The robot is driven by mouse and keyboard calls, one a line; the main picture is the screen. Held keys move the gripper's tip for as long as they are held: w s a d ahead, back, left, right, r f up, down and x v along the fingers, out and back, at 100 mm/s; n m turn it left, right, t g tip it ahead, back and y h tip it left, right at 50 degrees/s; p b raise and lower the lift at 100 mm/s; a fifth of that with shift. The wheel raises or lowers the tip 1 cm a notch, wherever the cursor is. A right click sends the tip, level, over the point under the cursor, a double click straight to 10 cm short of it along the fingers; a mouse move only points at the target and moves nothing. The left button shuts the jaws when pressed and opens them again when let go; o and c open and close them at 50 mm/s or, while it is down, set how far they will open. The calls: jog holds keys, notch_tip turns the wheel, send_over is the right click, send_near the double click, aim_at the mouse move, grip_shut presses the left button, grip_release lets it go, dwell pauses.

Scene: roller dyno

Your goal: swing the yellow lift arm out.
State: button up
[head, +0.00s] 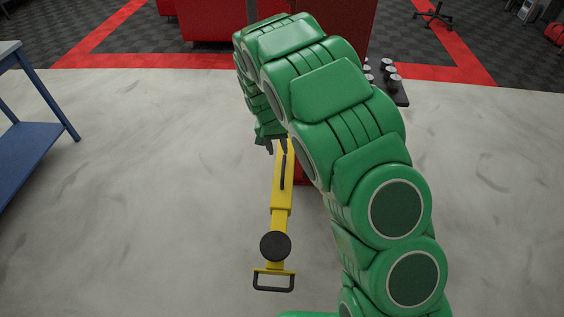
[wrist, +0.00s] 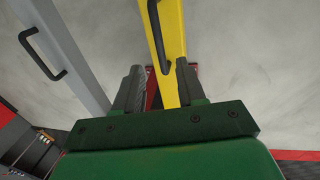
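The yellow lift arm (head: 282,192) runs from beside my gripper toward me over the pale floor in the head view. It has a round black pad (head: 275,246) and a dark end handle (head: 273,283) at its near end. A black bar handle (wrist: 158,38) is fixed along the yellow arm, ahead of my fingers in the wrist view. My gripper (head: 276,147) is open, its two dark fingers apart. In the wrist view the yellow arm shows between the fingertips (wrist: 160,70). I cannot tell whether they touch it. My arm hides the yellow arm's far end in the head view.
A grey arm with its own black handle (wrist: 46,56) stands left in the wrist view. A red cabinet (head: 345,35) is behind my arm, with dark round weights (head: 392,82) on its right. A blue table (head: 30,130) stands left. Floor around the yellow arm's near end is clear.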

aim_at(283, 166)
jog(key=shift+d+f, duration=0.25)
jog(key=shift+f, duration=1)
jog(key=shift+d+f, duration=0.25)
jog(key=shift+f, duration=1)
jog(key=shift+d+f, duration=0.25)
jog(key=shift+f, duration=1)
jog(key=shift+c, duration=0.2)
grip_shut()
